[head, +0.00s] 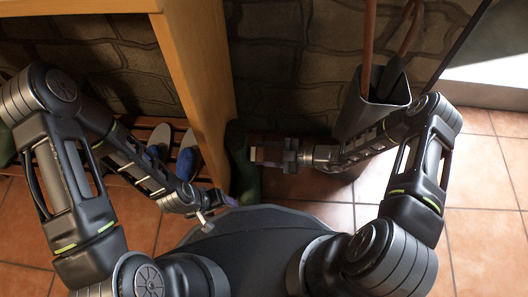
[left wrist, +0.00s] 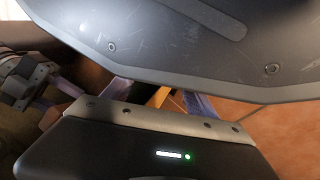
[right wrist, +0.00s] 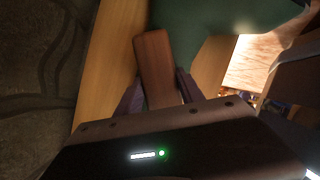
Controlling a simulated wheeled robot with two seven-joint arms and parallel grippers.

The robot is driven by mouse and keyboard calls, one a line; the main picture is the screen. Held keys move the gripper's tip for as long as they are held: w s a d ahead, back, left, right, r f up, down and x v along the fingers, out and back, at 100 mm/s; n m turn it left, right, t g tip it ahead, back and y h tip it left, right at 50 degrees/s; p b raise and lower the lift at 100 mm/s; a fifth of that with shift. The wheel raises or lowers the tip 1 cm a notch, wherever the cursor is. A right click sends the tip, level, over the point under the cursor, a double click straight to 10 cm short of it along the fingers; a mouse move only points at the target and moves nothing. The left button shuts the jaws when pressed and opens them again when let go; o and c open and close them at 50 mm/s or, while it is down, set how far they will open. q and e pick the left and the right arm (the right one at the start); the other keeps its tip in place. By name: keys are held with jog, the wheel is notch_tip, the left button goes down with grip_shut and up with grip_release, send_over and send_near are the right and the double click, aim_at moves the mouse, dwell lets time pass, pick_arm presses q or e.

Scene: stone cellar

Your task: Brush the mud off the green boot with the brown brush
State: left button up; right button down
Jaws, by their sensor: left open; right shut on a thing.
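The green boot (head: 243,172) stands on the tiled floor just right of the wooden cabinet's side panel. It also shows as a dark green surface in the right wrist view (right wrist: 205,25). My right gripper (head: 284,157) is shut on the brown brush (right wrist: 155,65), right beside the boot. In the right wrist view the brush lies against or just in front of the boot; I cannot tell if they touch. I cannot make out any mud. My left gripper (head: 203,212) is open and empty, low and close to my base, left of the boot.
The wooden cabinet (head: 190,75) stands close left of the boot. A slatted shoe rack (head: 170,178) with shoes (head: 187,155) is behind my left arm. A dark umbrella stand (head: 370,115) is right of the boot. A stone wall is behind; tiled floor (head: 490,190) at right is clear.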

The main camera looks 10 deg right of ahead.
jog(key=shift+a+f+b, duration=0.1)
jog(key=shift+f+b, duration=0.35)
jog(key=shift+f, duration=0.35)
jog(key=shift+s, duration=0.1)
jog(key=d, duration=0.6)
jog(key=shift+s, duration=0.45)
jog(key=d, duration=0.3)
jog(key=shift+s+b, duration=0.25)
jog(key=shift+b, duration=0.1)
